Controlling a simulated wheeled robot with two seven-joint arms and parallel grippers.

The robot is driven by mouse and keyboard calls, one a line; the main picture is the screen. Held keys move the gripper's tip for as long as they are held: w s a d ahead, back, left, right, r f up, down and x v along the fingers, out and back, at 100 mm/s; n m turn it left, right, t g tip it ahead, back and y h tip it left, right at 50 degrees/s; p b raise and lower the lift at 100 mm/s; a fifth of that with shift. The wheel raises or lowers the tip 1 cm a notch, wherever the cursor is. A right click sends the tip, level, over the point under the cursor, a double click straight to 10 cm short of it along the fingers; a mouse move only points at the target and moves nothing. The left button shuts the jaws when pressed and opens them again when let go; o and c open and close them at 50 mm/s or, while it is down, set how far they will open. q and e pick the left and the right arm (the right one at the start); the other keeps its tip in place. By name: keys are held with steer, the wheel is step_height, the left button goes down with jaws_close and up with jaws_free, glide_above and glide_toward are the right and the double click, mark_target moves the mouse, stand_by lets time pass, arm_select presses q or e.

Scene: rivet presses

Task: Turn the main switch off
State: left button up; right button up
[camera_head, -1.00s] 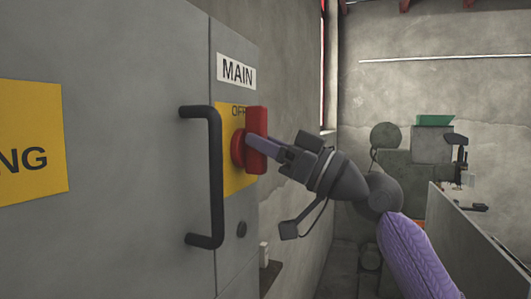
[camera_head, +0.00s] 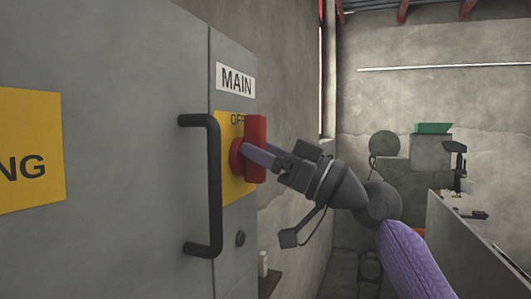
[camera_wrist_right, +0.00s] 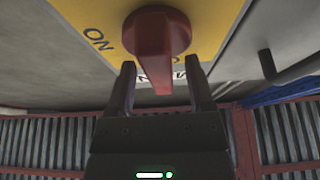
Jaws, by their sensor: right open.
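The red main switch (camera_head: 255,135) is on a yellow plate (camera_head: 228,190) on the grey cabinet, under the MAIN label. Its bar handle stands upright, its upper end beside the partly covered OFF mark. My right gripper (camera_head: 246,150) is open, a finger across the front of the handle at mid-height. In the right wrist view, the fingers (camera_wrist_right: 160,68) lie on both sides of the red handle (camera_wrist_right: 154,50), with gaps visible. ON shows on the yellow plate to the left there. My left gripper is not in view.
A black door handle (camera_head: 215,185) stands out from the cabinet just left of the switch. A grey bench (camera_head: 470,240) with equipment is at the right.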

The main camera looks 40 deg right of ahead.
steer(key=b+v, duration=0.6)
steer(key=v, duration=0.4)
